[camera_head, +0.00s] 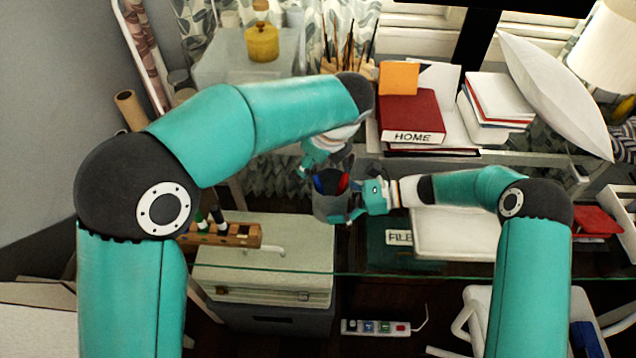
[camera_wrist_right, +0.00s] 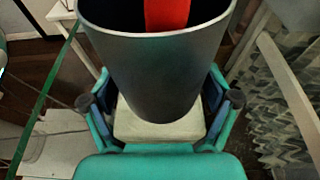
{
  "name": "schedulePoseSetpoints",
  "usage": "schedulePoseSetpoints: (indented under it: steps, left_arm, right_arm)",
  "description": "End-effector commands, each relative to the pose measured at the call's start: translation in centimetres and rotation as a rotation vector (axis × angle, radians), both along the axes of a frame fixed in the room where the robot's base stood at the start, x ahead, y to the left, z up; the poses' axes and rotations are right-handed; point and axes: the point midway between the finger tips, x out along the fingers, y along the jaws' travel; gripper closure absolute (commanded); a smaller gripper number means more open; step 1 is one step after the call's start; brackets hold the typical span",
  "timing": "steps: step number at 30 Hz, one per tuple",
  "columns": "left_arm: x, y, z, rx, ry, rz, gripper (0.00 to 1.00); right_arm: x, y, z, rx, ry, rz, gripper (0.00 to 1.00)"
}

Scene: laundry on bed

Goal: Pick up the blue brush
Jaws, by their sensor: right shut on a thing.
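My right gripper (camera_head: 352,200) is shut on a dark grey cup (camera_head: 331,208). In the right wrist view, its fingers (camera_wrist_right: 162,100) are on either side of the cup (camera_wrist_right: 155,65), which tapers downward. A blue item (camera_head: 320,184) and a red item (camera_head: 343,183) show at the cup's mouth; I cannot tell whether the blue one is a brush. A red strip (camera_wrist_right: 166,14) shows inside the cup in the wrist view. My left gripper (camera_head: 318,160) is just above and behind the cup; its fingertips are partly hidden and its opening is unclear.
Below is a glass desk with a clear edge (camera_head: 400,275). Books (camera_head: 410,115), a white pillow (camera_head: 550,90) and a holder of thin brushes (camera_head: 348,62) stand at the back. A wooden rack (camera_head: 232,235) and a pale case (camera_head: 265,275) are at the left.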

Motion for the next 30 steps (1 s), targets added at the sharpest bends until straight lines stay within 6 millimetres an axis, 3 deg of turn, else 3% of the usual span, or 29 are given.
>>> schedulePoseSetpoints:
  steps: [3,10,18,19,30]
  left_arm:
    - [0.27,0.22,-0.96,-0.001,0.001,0.000,0.55]
    - [0.33,0.25,-1.07,-0.001,0.000,0.000,0.55]
    - [0.32,0.25,-1.03,-0.001,0.000,0.000,0.98]
    - [0.33,0.24,-1.03,-0.001,0.000,0.000,1.00]
    - [0.36,0.23,-0.71,-0.002,-0.003,0.000,1.00]
  right_arm:
    - [0.00,0.00,-0.02,0.000,0.000,0.000,0.33]
    - [0.00,0.00,-0.03,-0.001,0.000,0.000,0.33]
    - [-0.01,0.00,-0.03,-0.001,0.000,0.000,0.33]
    - [-0.01,0.00,-0.03,-0.001,0.000,0.000,0.33]
    - [-0.01,-0.01,-0.03,-0.001,0.000,0.000,0.33]
